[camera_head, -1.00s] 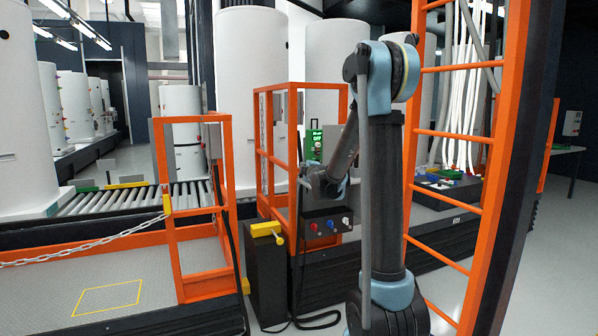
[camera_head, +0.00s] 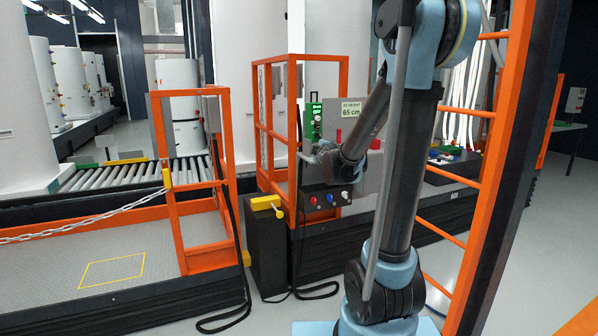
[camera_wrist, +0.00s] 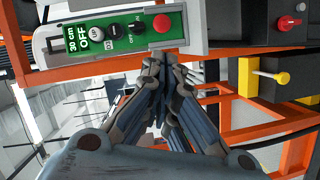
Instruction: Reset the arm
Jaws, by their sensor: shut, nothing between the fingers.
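My gripper (camera_wrist: 166,65) is shut and empty in the wrist view, its fingers together just below a green control panel (camera_wrist: 125,40). The panel carries a red button, a black knob, small switches and a label reading 30 cm OFF. Whether the fingertips touch the panel's edge, I cannot tell. In the head view, the end of my arm is small, just below the upright green panel (camera_head: 313,121), and the fingers are hard to make out. My arm stands bent at right of centre and hides part of the scene behind it.
Orange railings (camera_head: 347,85) surround the platform. A dark control box (camera_head: 325,200) with coloured knobs and a yellow-handled pedestal (camera_head: 264,202) stand nearby. A sign (camera_head: 353,109) reads 65 cm. A tall orange frame (camera_head: 508,120) rises close on the right. A roller conveyor (camera_head: 130,175) lies left.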

